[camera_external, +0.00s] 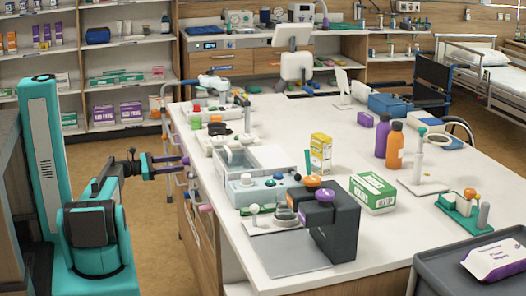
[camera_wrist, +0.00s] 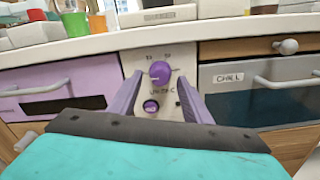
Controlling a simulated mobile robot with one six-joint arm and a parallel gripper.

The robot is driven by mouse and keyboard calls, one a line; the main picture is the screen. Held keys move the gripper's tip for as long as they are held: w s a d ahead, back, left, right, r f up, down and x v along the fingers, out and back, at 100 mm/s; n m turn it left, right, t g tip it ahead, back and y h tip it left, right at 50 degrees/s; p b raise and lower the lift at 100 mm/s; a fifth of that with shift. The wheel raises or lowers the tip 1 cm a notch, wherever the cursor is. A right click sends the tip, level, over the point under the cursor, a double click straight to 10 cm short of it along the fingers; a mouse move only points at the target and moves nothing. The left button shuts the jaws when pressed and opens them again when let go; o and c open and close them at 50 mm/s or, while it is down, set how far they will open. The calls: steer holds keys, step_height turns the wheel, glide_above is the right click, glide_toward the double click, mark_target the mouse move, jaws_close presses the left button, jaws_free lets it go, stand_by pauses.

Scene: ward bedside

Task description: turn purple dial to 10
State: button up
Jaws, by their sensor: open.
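The purple dial (camera_wrist: 160,71) sits on a pale control panel (camera_wrist: 137,66) in the counter front, near the middle of the wrist view. Small marks are printed above it and lettering below it, too blurred to read. A second, smaller purple round part (camera_wrist: 151,106) is lower on the panel. My gripper (camera_wrist: 159,80) is open, with one purple finger to the left of the dial and one to the right. I cannot tell whether either finger touches it. In the external view my gripper (camera_external: 184,166) reaches to the counter's left side, where the dial cannot be made out.
A lilac drawer front (camera_wrist: 90,75) with a white handle is left of the panel. A grey and dark front labelled CHILL (camera_wrist: 230,77) is to the right. The white countertop (camera_external: 370,215) above carries several bottles, boxes and devices. Open floor (camera_external: 130,185) lies around my arm.

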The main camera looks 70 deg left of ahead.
steer(key=shift+w, duration=0.9)
steer(key=c, duration=1)
steer(key=shift+c, duration=0.2)
